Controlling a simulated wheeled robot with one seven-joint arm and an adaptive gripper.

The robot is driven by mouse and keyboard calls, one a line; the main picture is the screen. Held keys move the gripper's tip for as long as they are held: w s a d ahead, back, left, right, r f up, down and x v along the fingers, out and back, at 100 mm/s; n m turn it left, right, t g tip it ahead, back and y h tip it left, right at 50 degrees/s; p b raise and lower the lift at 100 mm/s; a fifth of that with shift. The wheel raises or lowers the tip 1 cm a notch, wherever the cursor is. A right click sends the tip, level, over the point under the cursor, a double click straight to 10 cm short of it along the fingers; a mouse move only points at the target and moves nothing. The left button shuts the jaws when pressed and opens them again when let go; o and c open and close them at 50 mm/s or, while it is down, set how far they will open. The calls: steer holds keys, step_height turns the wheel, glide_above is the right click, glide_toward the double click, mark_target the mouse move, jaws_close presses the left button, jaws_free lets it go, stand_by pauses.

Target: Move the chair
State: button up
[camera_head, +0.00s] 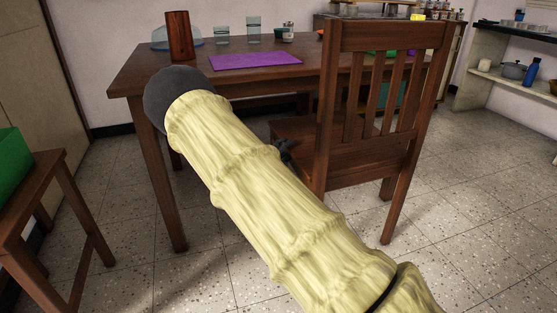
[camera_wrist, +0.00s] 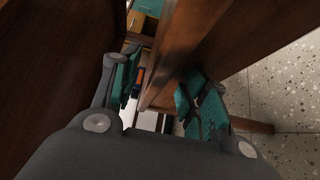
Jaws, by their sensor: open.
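The dark wooden chair (camera_head: 322,100) stands upright at the near side of the table, its slatted back towards the camera. My gripper (camera_head: 286,152) is by the left edge of the chair, low beside the back post and near the seat, mostly hidden behind my own arm. In the wrist view my gripper (camera_wrist: 161,93) is open, with one teal-padded finger on each side of a wooden post of the chair (camera_wrist: 184,45). I cannot tell whether either finger touches the wood. The chair's lower parts are partly hidden by my arm.
A small wooden stand (camera_head: 45,165) with a green box (camera_head: 12,170) is at the left. Shelves (camera_head: 500,90) stand at the right. The tiled floor right of the chair is clear.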

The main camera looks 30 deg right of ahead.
steer(key=shift+b+x, duration=0.7)
steer(key=shift+x, duration=1.25)
steer(key=shift+c, duration=0.4)
jaws_close()
